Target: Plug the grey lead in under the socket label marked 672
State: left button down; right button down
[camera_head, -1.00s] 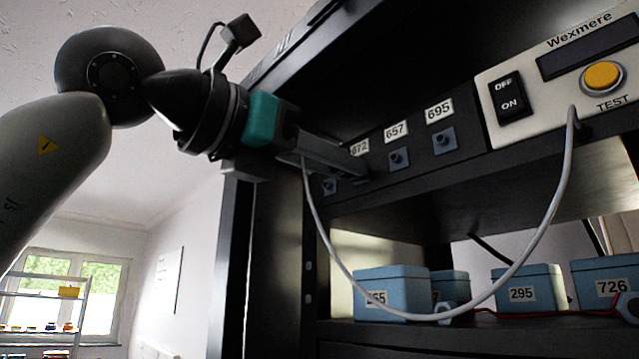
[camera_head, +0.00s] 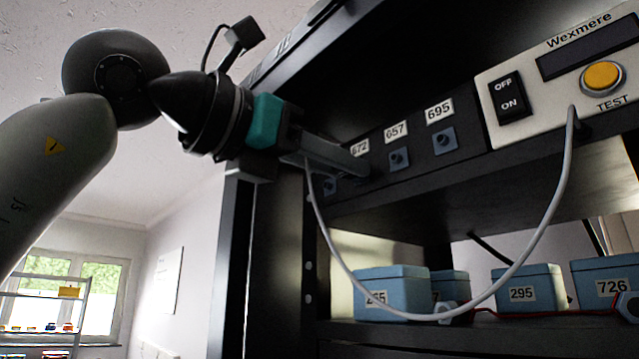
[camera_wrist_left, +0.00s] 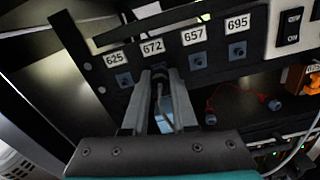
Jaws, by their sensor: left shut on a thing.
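The label 672 (camera_head: 360,148) is on a dark panel, between 625 (camera_wrist_left: 115,58) and 657 (camera_wrist_left: 193,36); it also shows in the left wrist view (camera_wrist_left: 153,47). My left gripper (camera_head: 358,170) is shut on the plug end (camera_wrist_left: 160,77) of the grey lead, its fingertips close to the panel below 672 (camera_wrist_left: 162,82). The plug and fingers cover the socket there, so I cannot tell how far in the plug is. The grey lead (camera_head: 345,268) hangs in a loop from the gripper to the Wexmere box. My right gripper is not in view.
Sockets under 657 (camera_head: 398,159) and 695 (camera_head: 444,140) are empty. The cream Wexmere box (camera_head: 545,95) has a rocker switch and yellow button. Blue boxes (camera_head: 392,285) and a red lead (camera_wrist_left: 238,88) with blue ends are below. A black rack post (camera_head: 275,260) stands left.

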pick_arm(q)
jog(key=shift+m, duration=0.3)
jog(key=m+p, duration=0.1)
jog(key=m, duration=0.2)
dwell(0.3)
jog(key=shift+r+m+p, duration=0.1)
jog(key=shift+m+p, duration=0.2)
jog(key=shift+m, duration=0.1)
jog(key=m+p, duration=0.1)
jog(key=m, duration=0.2)
jog(key=shift+m, duration=0.3)
dwell(0.5)
jog(key=m+p, duration=0.1)
jog(key=m, duration=0.3)
dwell(0.4)
